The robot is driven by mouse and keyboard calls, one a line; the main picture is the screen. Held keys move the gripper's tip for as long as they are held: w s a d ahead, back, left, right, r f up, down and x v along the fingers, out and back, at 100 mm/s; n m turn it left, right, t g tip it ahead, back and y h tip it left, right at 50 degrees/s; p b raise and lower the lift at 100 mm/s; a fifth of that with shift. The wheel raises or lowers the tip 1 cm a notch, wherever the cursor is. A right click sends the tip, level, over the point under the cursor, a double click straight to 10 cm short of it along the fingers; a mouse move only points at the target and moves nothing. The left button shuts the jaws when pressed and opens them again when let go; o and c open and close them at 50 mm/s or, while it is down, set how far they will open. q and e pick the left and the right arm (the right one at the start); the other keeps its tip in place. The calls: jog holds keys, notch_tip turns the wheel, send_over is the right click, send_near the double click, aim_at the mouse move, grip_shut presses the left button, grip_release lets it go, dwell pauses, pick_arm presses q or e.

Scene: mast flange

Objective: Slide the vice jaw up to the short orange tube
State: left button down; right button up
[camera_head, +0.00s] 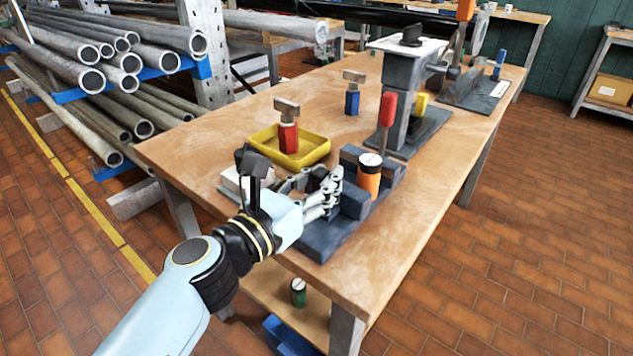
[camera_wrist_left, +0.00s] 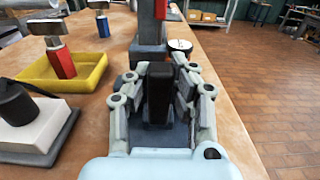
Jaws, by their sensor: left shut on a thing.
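The vice (camera_head: 325,240) is dark blue-grey and sits near the front edge of the wooden bench. The short orange tube (camera_head: 369,182) stands upright in it, with a pale top; in the left wrist view only its pale top (camera_wrist_left: 181,45) shows clearly, beyond my fingers. The vice jaw (camera_head: 355,201) is a dark block beside the tube; any gap between them is hard to tell. My left gripper (camera_head: 326,192) is shut on the jaw. In the left wrist view, its fingers (camera_wrist_left: 160,92) lie either side of a dark upright part of the jaw (camera_wrist_left: 159,88). My right gripper is not in view.
A yellow tray (camera_head: 262,148) with a red-handled tool (camera_head: 288,138) lies behind the gripper. A blue-handled tool (camera_head: 352,98) stands farther back. A grey stand (camera_head: 400,85) rises beyond the vice. A white block with a black knob (camera_wrist_left: 30,125) is close on the left.

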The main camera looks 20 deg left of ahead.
pick_arm(q)
jog(key=x, duration=0.4)
jog(key=shift+w, duration=0.15)
jog(key=c, duration=1.1)
grip_release()
jog(key=v, duration=1.1)
jog(key=shift+s+a, duration=0.1)
jog(key=shift+s, duration=0.3)
